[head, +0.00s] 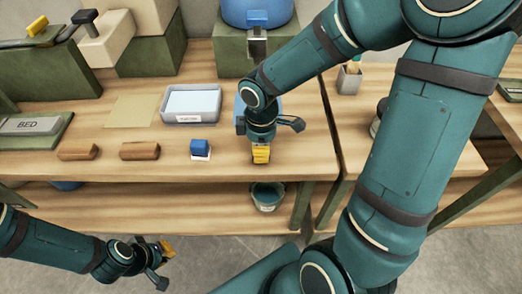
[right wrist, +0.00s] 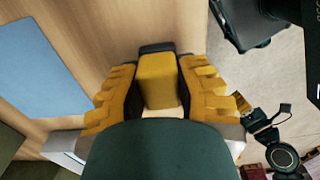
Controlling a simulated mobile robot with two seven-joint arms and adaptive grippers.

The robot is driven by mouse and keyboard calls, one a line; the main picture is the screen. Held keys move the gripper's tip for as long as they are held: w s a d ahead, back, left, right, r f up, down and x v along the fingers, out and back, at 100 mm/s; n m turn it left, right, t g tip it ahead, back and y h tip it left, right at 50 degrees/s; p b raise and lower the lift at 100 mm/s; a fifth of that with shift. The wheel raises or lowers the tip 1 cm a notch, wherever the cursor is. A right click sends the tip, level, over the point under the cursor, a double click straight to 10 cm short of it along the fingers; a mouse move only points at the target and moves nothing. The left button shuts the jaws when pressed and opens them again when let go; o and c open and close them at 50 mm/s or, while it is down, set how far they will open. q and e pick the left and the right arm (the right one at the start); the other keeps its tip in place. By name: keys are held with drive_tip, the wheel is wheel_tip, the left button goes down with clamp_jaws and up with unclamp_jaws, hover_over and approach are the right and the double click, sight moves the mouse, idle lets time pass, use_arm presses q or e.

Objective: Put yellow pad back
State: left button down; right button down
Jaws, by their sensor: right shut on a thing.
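My right gripper (right wrist: 158,92) is shut on a yellow block-shaped pad (right wrist: 158,78), which sits between its yellow ribbed fingers. In the head view the right gripper (head: 261,154) points down at the front edge of the wooden bench, and its yellow fingers largely hide the pad there. I cannot tell whether the pad touches the bench. My left gripper (head: 166,250) hangs low in front of the bench, apart from everything; its finger opening is unclear. A small blue block (head: 200,146) with a white base stands on the bench, left of the right gripper.
Two brown wooden blocks (head: 78,151) (head: 140,151) lie along the bench (head: 105,173) front. Behind are a grey tray (head: 190,119) and a tan sheet (head: 131,110). A blue sheet (right wrist: 42,65) lies near the right gripper. A bucket (head: 267,197) stands on the lower shelf.

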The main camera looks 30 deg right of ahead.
drive_tip(key=shift+f, duration=0.25)
drive_tip(key=shift+f, duration=0.2)
drive_tip(key=c, duration=0.8)
unclamp_jaws()
drive_tip(key=shift+r, duration=0.1)
drive_tip(key=shift+r, duration=0.2)
wheel_tip(320, 180, up, 12)
drive_tip(key=p, duration=0.4)
